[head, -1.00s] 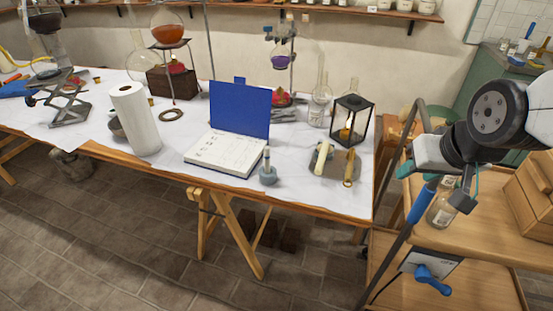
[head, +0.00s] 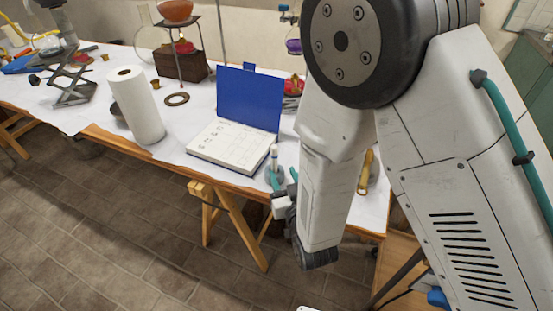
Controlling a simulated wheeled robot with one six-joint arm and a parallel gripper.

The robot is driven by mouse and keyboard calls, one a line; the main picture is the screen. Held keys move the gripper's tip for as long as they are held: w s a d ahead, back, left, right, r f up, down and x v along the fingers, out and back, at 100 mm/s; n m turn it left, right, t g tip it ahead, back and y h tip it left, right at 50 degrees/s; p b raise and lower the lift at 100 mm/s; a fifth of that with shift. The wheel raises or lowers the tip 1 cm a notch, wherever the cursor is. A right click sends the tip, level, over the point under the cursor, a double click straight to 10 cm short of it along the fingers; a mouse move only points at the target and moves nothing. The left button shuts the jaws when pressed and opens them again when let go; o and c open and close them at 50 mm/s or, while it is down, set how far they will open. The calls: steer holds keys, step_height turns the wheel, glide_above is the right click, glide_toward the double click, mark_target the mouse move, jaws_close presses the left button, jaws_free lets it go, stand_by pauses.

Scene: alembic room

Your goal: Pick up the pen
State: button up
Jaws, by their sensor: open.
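The pen (head: 274,154) stands upright in a small blue-grey holder (head: 273,172) near the front edge of the table, just right of the open book. My gripper (head: 281,179) has teal fingers and is open. It is right at the holder in the picture, low beside the pen, with nothing seen between its fingers. Its fingers partly cover the holder, and I cannot tell whether they touch it.
The open blue-backed book (head: 233,150) lies left of the pen. A paper towel roll (head: 136,105) stands farther left. A brass-coloured tool (head: 366,171) lies on the right. My arm hides much of the table's right side.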

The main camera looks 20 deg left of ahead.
mark_target(275, 162)
steer(key=shift+s+a+f+y, duration=0.2)
steer(key=shift+y, duration=0.1)
steer(key=shift+w+a, duration=0.2)
steer(key=shift+w, duration=0.05)
steer(key=x, duration=0.7)
steer(key=shift+d+r, duration=0.1)
jaws_close()
